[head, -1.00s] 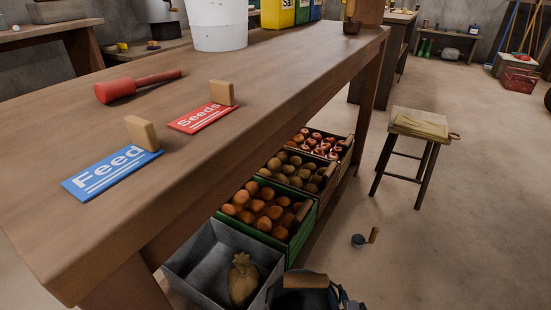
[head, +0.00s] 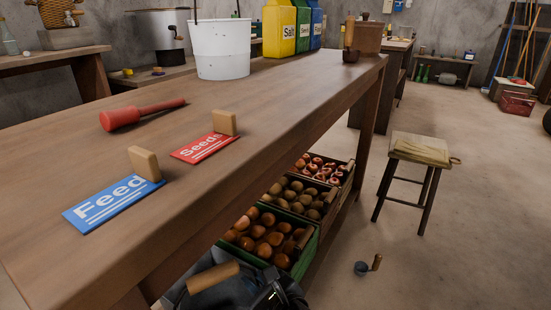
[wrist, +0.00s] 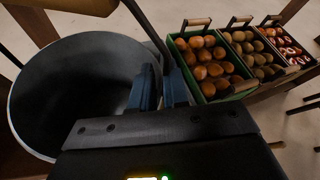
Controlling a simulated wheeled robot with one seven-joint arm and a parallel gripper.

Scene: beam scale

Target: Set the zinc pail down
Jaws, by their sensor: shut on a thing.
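The zinc pail (wrist: 75,90) fills the left of the wrist view, its dark inside facing the camera. It looks empty, though the inside is shaded. My gripper (wrist: 162,90) is shut on the pail at its right rim, near the lower end of the wire bail. In the head view the pail (head: 225,294) shows only partly at the bottom edge, with its wooden bail grip above it, and my gripper (head: 272,296) is at its right. The pail is beside the bench, below its top. Its base and what lies under it are hidden.
A green crate of onions (head: 262,238) stands close behind the pail, with two more produce crates beyond. The bench top (head: 60,160) holds blue Feed and red Seeds cards, a red mallet and a white bucket. A stool (head: 415,165) and open floor are at right.

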